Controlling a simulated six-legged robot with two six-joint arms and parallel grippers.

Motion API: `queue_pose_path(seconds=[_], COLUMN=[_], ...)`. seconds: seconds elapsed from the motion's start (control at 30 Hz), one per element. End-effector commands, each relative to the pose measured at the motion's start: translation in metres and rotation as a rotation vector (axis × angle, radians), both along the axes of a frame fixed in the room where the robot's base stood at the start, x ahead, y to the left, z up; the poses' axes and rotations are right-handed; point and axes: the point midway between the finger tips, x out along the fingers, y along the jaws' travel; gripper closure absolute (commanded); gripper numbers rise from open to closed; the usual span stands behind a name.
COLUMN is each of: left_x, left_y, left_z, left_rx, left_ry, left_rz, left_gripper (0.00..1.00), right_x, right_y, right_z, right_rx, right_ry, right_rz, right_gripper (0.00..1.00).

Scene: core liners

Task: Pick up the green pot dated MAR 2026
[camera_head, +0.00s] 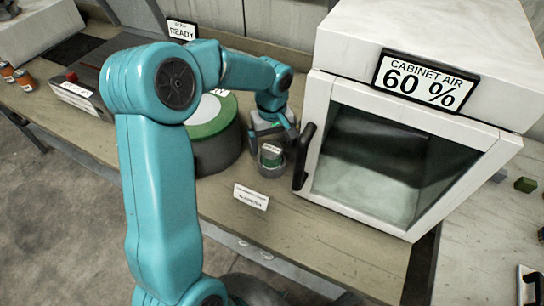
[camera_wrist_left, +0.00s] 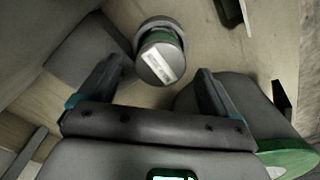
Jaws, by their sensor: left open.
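My left gripper (camera_head: 274,134) is just above and behind the pot in the head view. In the wrist view its fingers are spread wide, with the pot beyond and between the tips, and nothing is gripped. My right gripper is not in view.
A white cabinet (camera_head: 335,85) with a glass door and black handle (camera_head: 304,156) stands close to the right of the gripper. A wide green-topped drum (camera_head: 217,152) stands close on the left. A small white card (camera_head: 251,196) stands in front. Orange pots (camera_head: 24,80) stand far left.

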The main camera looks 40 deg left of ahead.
Motion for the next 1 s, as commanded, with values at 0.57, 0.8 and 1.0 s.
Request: queue_pose_path(seconds=[0.57,0.8,1.0], left_x=[0.0,0.0,0.0], left_y=[-0.002,-0.002,-0.002], left_z=[-0.046,-0.046,-0.046], left_rx=[-0.001,-0.002,-0.002], left_ry=[0.0,0.001,0.001], left_rz=[0.0,0.0,0.0], left_gripper=[0.12,0.72,0.72], right_x=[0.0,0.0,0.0], right_y=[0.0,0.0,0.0], right_z=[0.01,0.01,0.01], right_rx=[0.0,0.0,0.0], right_ry=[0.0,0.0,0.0], right_rz=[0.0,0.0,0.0], right_gripper=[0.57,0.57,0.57])
